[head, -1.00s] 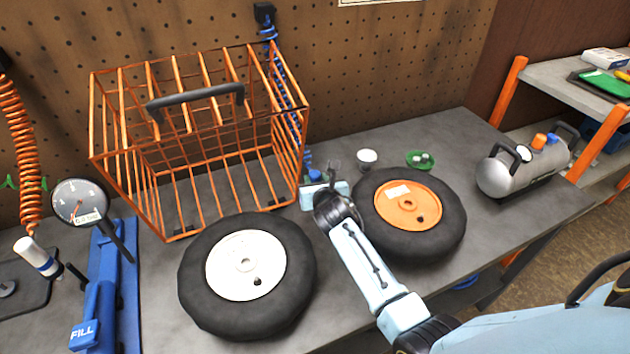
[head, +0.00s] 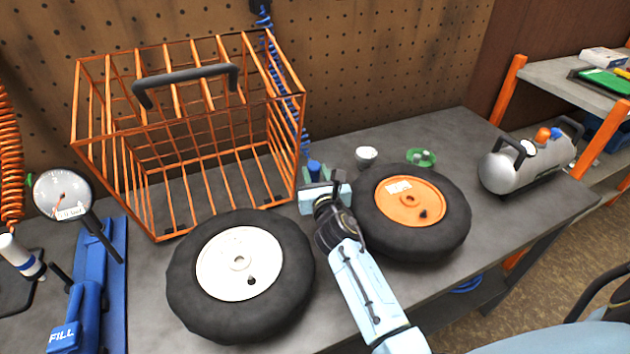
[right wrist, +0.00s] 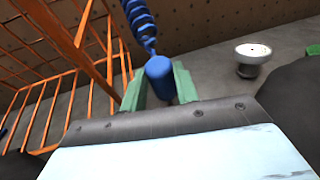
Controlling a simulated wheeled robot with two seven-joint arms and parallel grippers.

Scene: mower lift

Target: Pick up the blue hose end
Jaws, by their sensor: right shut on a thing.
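The blue hose end (right wrist: 159,76) is a blue cylinder at the bottom of a coiled blue hose (right wrist: 140,22). In the right wrist view my right gripper (right wrist: 160,88) has its green fingers on both sides of it, shut on it. In the head view the right gripper (head: 315,180) is beside the orange cage's right side, with the blue end (head: 314,167) small between its fingers. The coiled blue hose (head: 285,85) runs up along the pegboard behind the cage. My left gripper is not in view.
The orange wire cage (head: 150,232) stands just left of the gripper. A white-hubbed wheel (head: 240,264) and an orange-hubbed wheel (head: 408,205) lie in front. A white cup (head: 366,154), a green dish (head: 420,157) and a silver tank (head: 520,165) are to the right.

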